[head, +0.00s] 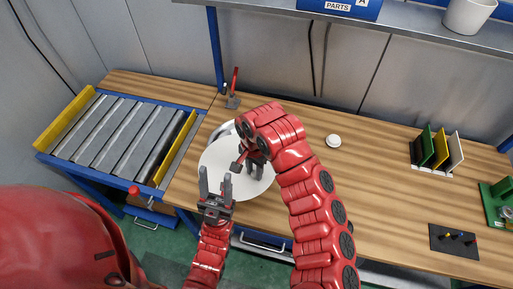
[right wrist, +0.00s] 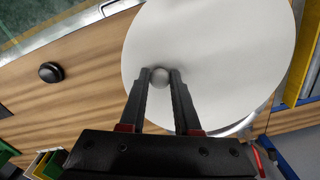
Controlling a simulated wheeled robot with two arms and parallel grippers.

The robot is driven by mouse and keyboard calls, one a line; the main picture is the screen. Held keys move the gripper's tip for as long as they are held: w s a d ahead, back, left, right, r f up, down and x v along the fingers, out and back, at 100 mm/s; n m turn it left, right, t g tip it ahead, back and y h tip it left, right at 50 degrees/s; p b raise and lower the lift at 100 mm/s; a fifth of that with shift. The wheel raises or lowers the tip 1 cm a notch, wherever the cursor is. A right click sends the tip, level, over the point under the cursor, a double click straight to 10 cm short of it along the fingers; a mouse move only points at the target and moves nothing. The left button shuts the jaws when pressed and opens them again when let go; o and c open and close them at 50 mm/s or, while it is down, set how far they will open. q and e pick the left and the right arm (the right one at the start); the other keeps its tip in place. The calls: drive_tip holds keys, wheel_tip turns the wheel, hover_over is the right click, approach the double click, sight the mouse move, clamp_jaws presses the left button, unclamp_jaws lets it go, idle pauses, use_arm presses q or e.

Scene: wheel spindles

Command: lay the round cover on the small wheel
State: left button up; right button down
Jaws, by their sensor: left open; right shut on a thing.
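The round cover (head: 218,157) is a wide white disc near the left end of the wooden table. My right gripper (head: 256,160) is shut on its small central knob (right wrist: 160,77), which shows between the fingers in the right wrist view. A grey metallic rim (head: 222,130) shows past the cover's far edge, probably the wheel beneath; the rest is hidden. I cannot tell whether the cover touches it. My left gripper (head: 216,180) is open and empty, its fingers pointing up in the picture in front of the cover's near-left part.
A roller conveyor (head: 115,135) with yellow side rails stands at the left. A small white round piece (head: 333,140) lies right of my right arm. A rack of coloured plates (head: 436,150) and a black tray (head: 453,241) are farther right. A black knob (right wrist: 51,72) lies on the table.

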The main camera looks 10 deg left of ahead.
drive_tip(key=w+b, duration=0.1)
drive_tip(key=w, duration=0.2)
drive_tip(key=w+b, duration=0.1)
drive_tip(key=w, duration=0.2)
drive_tip(key=w+a+f+b, duration=0.1)
drive_tip(key=w+b, duration=0.1)
drive_tip(key=w, duration=0.2)
drive_tip(key=shift+f, duration=0.1)
drive_tip(key=shift+w+a+f+b, duration=0.1)
drive_tip(key=shift+w+b, duration=0.25)
drive_tip(key=shift+w, duration=0.7)
drive_tip(key=shift+w+f+p, duration=0.2)
drive_tip(key=shift+f+p, duration=0.55)
drive_tip(key=shift+f, duration=0.95)
drive_tip(key=c, duration=0.6)
unclamp_jaws()
drive_tip(key=shift+r, duration=0.15)
